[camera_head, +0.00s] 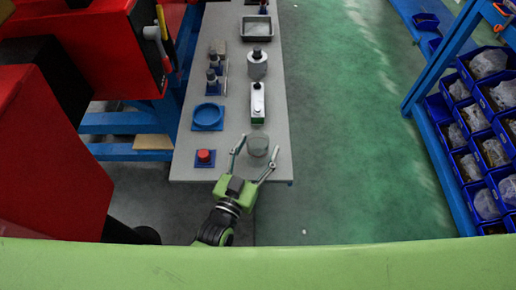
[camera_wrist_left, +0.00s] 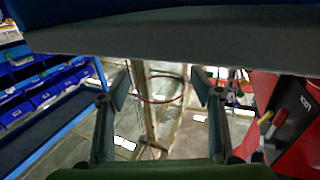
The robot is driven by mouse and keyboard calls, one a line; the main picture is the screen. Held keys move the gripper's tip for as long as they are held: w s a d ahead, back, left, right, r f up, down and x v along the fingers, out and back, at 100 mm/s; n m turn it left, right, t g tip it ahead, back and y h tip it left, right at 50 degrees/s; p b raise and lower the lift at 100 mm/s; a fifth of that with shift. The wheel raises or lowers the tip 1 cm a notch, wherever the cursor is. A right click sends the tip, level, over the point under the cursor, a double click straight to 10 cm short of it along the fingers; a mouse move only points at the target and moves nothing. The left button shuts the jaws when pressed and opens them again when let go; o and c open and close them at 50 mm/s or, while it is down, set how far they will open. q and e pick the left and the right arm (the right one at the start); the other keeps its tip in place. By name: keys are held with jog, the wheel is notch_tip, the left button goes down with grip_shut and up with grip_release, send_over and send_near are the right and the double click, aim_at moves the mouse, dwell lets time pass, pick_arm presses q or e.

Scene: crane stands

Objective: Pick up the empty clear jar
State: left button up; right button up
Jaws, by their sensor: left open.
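The clear jar (camera_head: 257,146) stands near the front end of the grey table (camera_head: 188,165). It looks see-through and empty. My left gripper (camera_head: 256,151) is open, with one finger on each side of the jar. In the left wrist view the jar's round rim (camera_wrist_left: 166,101) shows between the two open fingers (camera_wrist_left: 162,88), with a gap on both sides. Whether a finger touches the glass cannot be told. My right gripper is in neither view.
A red button on a blue base (camera_head: 205,157) lies left of the jar. A white-green bottle (camera_head: 257,103) stands close behind it. A blue round dish (camera_head: 208,116), a grey canister (camera_head: 257,65) and a dark tray (camera_head: 257,28) are farther back. Blue bins (camera_head: 480,130) line the right.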

pick_arm(q)
jog(key=shift+w+d, duration=0.15)
jog(key=shift+w, duration=0.1)
jog(key=c, duration=1.2)
jog(key=shift+r, duration=0.1)
